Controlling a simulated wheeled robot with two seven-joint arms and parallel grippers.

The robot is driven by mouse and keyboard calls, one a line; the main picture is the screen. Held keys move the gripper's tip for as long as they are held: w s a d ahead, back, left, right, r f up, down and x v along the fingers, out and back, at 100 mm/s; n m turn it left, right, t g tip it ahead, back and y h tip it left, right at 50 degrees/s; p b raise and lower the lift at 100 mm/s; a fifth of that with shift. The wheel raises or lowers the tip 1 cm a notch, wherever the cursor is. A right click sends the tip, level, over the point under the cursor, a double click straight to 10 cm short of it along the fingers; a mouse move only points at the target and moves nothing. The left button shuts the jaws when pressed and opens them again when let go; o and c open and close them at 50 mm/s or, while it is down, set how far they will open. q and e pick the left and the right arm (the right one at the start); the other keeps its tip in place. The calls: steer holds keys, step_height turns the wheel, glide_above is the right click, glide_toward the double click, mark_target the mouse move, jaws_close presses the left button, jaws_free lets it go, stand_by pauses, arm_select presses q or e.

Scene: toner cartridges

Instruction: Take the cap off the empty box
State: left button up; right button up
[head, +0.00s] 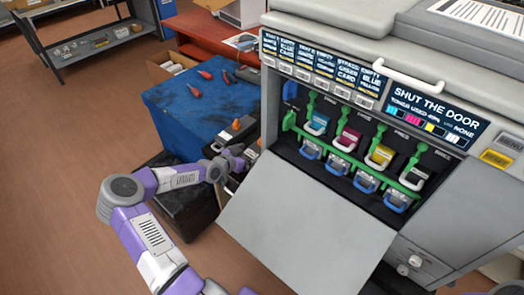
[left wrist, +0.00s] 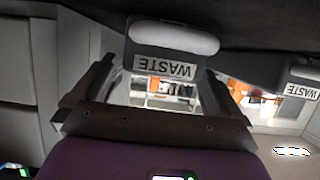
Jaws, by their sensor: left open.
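Two dark boxes with orange caps stand beside the blue table. One orange cap (head: 236,124) is above the nearer box, and another orange cap (head: 257,141) is on the box to its right. My left gripper (head: 232,160) is at these boxes, low and close to them. In the left wrist view its jaws are spread and a dark waste box (left wrist: 172,40), its WASTE label upside down, shows between and beyond them. Contact cannot be told. A second waste box (left wrist: 268,68) shows at right. Which box is empty cannot be told. My right gripper is not in view.
The big printer (head: 440,225) fills the right, its grey door (head: 305,225) folded down just right of my left arm. Coloured cartridges (head: 348,139) sit inside. The blue table (head: 190,110) holds several red-tipped items. Brown floor lies clear at left.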

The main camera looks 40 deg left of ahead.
mark_target(252, 153)
arm_select(q)
steer(key=b+x, duration=0.1)
steer(key=x, duration=0.2)
steer(key=shift+w+f, duration=0.2)
steer(key=shift+f, duration=0.05)
steer(key=shift+c, duration=0.2)
steer(key=shift+r, duration=0.1)
steer(key=c, duration=1.1)
steer(key=shift+o, duration=0.2)
step_height(252, 153, up, 10)
steer(key=p, duration=0.4)
steer(key=o, duration=0.6)
steer(key=c, duration=1.1)
